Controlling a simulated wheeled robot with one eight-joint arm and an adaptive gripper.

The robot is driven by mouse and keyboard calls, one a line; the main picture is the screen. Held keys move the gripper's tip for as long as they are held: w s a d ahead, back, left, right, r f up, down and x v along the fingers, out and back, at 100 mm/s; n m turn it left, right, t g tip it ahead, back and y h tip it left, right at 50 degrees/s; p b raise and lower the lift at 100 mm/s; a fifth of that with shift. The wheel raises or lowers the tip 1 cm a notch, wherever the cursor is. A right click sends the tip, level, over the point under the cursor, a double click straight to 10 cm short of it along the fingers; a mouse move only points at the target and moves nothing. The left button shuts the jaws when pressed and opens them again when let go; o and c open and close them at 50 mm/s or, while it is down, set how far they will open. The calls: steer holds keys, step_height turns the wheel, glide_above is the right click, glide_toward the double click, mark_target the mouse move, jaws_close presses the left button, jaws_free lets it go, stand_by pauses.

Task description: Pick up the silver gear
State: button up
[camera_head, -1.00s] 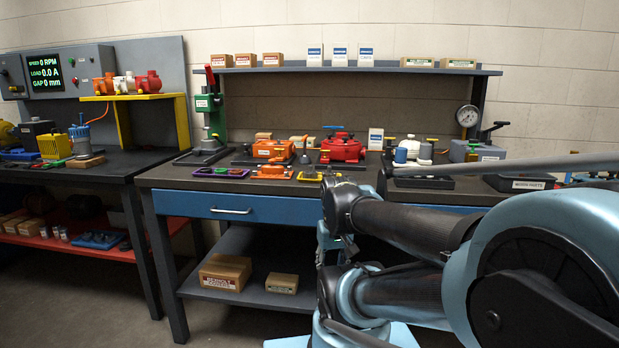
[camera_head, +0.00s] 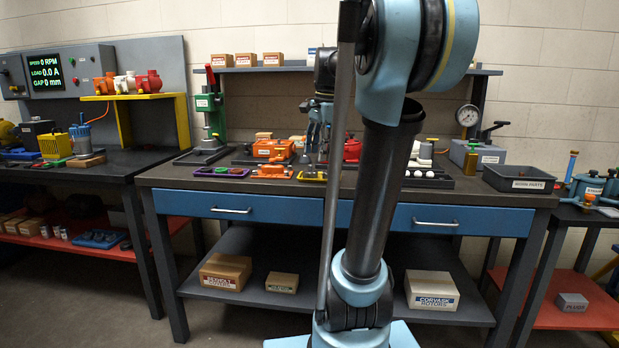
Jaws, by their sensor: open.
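I cannot make out the silver gear; the parts on the workbench (camera_head: 165,180) are small and partly hidden. My gripper (camera_head: 316,148) hangs fingers down over the middle of the bench and is open. It is above and behind the small yellow tray (camera_head: 311,180), with no part visible between its fingers. My upright arm covers part of the bench right of the gripper, including some of the red motor housing (camera_head: 352,150).
Orange motor units (camera_head: 272,150) and a purple tray (camera_head: 221,171) stand left of the gripper. A green press (camera_head: 213,115) stands further left. Right of my arm are a dial gauge stand (camera_head: 467,117) and a dark bin (camera_head: 518,178). Boxes (camera_head: 225,270) sit on the lower shelf.

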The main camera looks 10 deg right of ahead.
steer(key=w+d+r+m, duration=0.1)
steer(key=w+r+m, duration=0.6)
steer(key=w, duration=0.5)
glide_above(310, 166)
steer(key=w, duration=0.1)
steer(key=shift+n+g+y, duration=0.3)
steer(key=f, duration=1)
steer(key=shift+d+f, duration=0.25)
steer(key=shift+d, duration=0.1)
steer(key=shift+a+f, duration=0.2)
steer(key=shift+f, duration=2.75)
steer(key=shift+c, duration=0.5)
steer(key=shift+s, duration=0.1)
steer(key=c, duration=1)
steer(key=shift+r, duration=0.15)
